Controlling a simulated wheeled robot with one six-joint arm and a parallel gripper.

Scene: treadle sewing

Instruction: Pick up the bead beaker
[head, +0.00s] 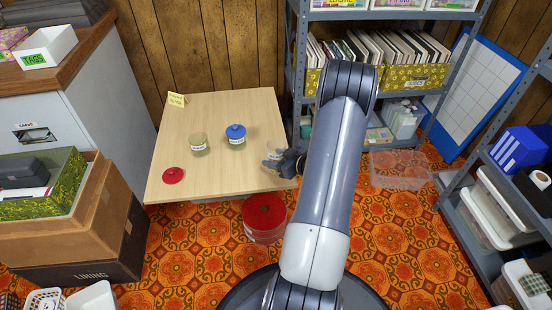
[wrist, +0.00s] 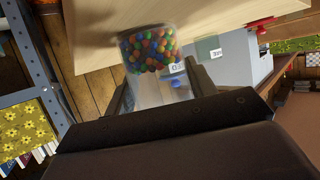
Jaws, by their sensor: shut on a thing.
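A red-lidded tub (head: 264,215) stands below the front edge. A metal shelf (head: 296,75) rises behind right.

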